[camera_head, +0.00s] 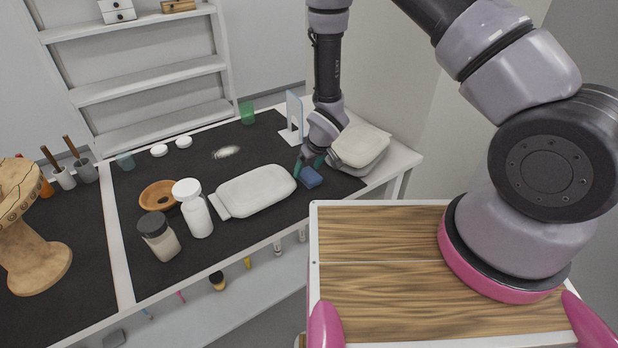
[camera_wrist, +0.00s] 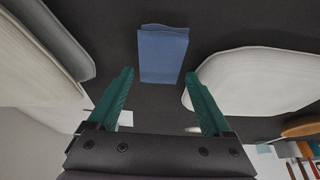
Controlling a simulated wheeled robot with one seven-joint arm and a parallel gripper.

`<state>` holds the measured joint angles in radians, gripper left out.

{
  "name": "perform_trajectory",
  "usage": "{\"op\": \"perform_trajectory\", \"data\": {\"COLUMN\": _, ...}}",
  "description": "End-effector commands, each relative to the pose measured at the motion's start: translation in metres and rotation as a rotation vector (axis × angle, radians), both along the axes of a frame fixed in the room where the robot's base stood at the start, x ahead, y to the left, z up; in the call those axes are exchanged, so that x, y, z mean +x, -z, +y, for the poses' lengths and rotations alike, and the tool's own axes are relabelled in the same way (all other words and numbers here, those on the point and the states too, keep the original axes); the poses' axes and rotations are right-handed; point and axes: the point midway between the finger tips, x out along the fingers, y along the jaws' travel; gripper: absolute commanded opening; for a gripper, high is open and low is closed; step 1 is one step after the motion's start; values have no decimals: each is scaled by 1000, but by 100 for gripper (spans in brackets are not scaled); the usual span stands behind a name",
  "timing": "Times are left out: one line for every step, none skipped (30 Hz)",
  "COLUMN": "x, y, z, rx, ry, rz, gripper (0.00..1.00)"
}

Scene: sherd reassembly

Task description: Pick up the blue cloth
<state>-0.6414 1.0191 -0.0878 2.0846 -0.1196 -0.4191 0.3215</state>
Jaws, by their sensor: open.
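The blue cloth (camera_head: 309,177) is a small folded block lying on the black mat (camera_head: 258,149) at the right end of the table. In the wrist view the blue cloth (camera_wrist: 162,54) lies ahead of the fingertips, roughly centred between them. My gripper (camera_head: 309,167) is just beside the cloth in the head view, pointing down. In the wrist view my gripper (camera_wrist: 162,75) has its two teal fingers spread wide, with nothing between them. The cloth is in plain view there and appears clear of both fingers.
A white padded board (camera_head: 256,190) lies left of the cloth. A stack of pale slabs (camera_head: 361,146) stands close on the right. A white stand with a clear panel (camera_head: 293,113) is behind. A white bottle (camera_head: 193,209), a dark-lidded jar (camera_head: 159,237) and an orange bowl (camera_head: 157,196) stand further left.

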Motion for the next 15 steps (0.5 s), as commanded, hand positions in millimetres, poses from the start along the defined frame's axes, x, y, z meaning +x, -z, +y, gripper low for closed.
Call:
{"op": "perform_trajectory", "data": {"x": 2, "y": 7, "z": 1, "rx": -1, "ry": 0, "rz": -1, "gripper": 84}}
{"op": "perform_trajectory", "data": {"x": 3, "y": 9, "z": 2, "rx": -1, "ry": -1, "rz": 1, "gripper": 84}}
{"op": "perform_trajectory", "data": {"x": 4, "y": 12, "z": 2, "rx": -1, "ry": -1, "rz": 1, "gripper": 84}}
{"op": "perform_trajectory", "data": {"x": 5, "y": 13, "z": 3, "rx": 0, "ry": -1, "rz": 0, "gripper": 84}}
{"op": "perform_trajectory", "data": {"x": 5, "y": 14, "z": 3, "rx": 0, "ry": 0, "rz": 0, "gripper": 84}}
{"op": "perform_trajectory", "data": {"x": 6, "y": 14, "z": 3, "rx": 1, "ry": 0, "rz": -1, "gripper": 84}}
{"op": "perform_trajectory", "data": {"x": 6, "y": 14, "z": 3, "rx": 1, "ry": 0, "rz": -1, "gripper": 84}}
{"op": "perform_trajectory", "data": {"x": 6, "y": 14, "z": 3, "rx": 1, "ry": 0, "rz": -1, "gripper": 84}}
{"op": "perform_trajectory", "data": {"x": 6, "y": 14, "z": 3, "rx": 1, "ry": 0, "rz": -1, "gripper": 84}}
{"op": "perform_trajectory", "data": {"x": 6, "y": 14, "z": 3, "rx": 1, "ry": 0, "rz": -1, "gripper": 84}}
{"op": "perform_trajectory", "data": {"x": 6, "y": 14, "z": 3, "rx": 1, "ry": 0, "rz": -1, "gripper": 84}}
{"op": "perform_trajectory", "data": {"x": 6, "y": 14, "z": 3, "rx": 1, "ry": 1, "rz": -1, "gripper": 76}}
{"op": "perform_trajectory", "data": {"x": 5, "y": 14, "z": 3, "rx": 1, "ry": 1, "rz": -1, "gripper": 65}}
{"op": "perform_trajectory", "data": {"x": 5, "y": 14, "z": 3, "rx": 1, "ry": 1, "rz": -1, "gripper": 53}}
{"op": "perform_trajectory", "data": {"x": 5, "y": 14, "z": 3, "rx": 1, "ry": 1, "rz": -1, "gripper": 38}}
